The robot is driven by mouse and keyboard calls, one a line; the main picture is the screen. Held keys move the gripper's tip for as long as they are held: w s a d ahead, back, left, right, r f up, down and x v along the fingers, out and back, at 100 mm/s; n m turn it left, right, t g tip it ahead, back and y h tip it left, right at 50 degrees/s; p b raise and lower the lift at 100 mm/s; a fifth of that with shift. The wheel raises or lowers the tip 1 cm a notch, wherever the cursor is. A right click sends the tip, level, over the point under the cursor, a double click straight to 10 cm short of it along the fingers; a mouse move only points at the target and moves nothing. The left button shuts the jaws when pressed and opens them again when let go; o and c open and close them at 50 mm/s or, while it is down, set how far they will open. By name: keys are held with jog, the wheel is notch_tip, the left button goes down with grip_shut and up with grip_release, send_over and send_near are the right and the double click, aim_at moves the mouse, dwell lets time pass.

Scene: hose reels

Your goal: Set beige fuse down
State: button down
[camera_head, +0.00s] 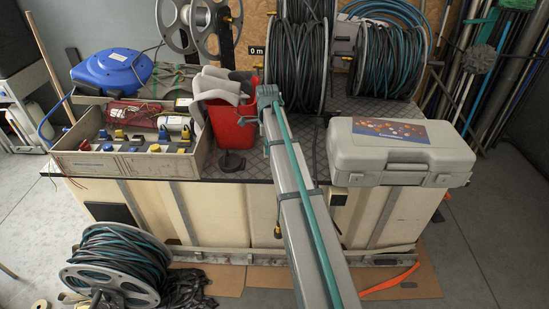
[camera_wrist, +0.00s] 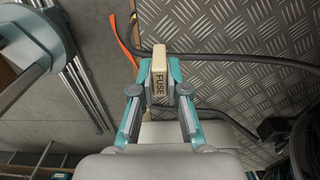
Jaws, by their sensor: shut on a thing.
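The beige fuse (camera_wrist: 159,60) shows in the wrist view, with the word FUSE on its face. My gripper (camera_wrist: 159,80) is shut on it, with one finger on each side. Its far end sticks out past the fingertips, over the edge area of the patterned metal tabletop (camera_wrist: 235,60). I cannot tell whether the fuse touches the tabletop. In the head view my gripper (camera_head: 268,95) is above the bench, just right of the red bucket (camera_head: 228,122). The fuse cannot be made out there.
A grey case (camera_head: 398,155) stands on the bench at the right. An open box of small parts (camera_head: 130,160) is at the left. Hose reels (camera_head: 300,60) stand behind my gripper. A black cable (camera_wrist: 270,62) crosses the tabletop. Bare tabletop (camera_head: 300,133) shows between bucket and case.

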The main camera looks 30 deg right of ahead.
jog(key=d+f, duration=0.1)
jog(key=w+d+f, duration=0.1)
jog(key=f, duration=0.1)
jog(key=w+d+f, duration=0.1)
jog(key=f, duration=0.1)
jog(key=shift+d, duration=0.15)
jog(key=shift+d+f+p, duration=0.15)
jog(key=shift+f+p, duration=0.5)
jog(key=shift+f, duration=1.1)
jog(key=shift+f, duration=0.1)
jog(key=c, duration=1.2)
grip_release()
notch_tip(320, 180, up, 12)
jog(key=shift+r+b, duration=0.15)
jog(key=shift+b, duration=0.55)
jog(key=shift+w, duration=0.1)
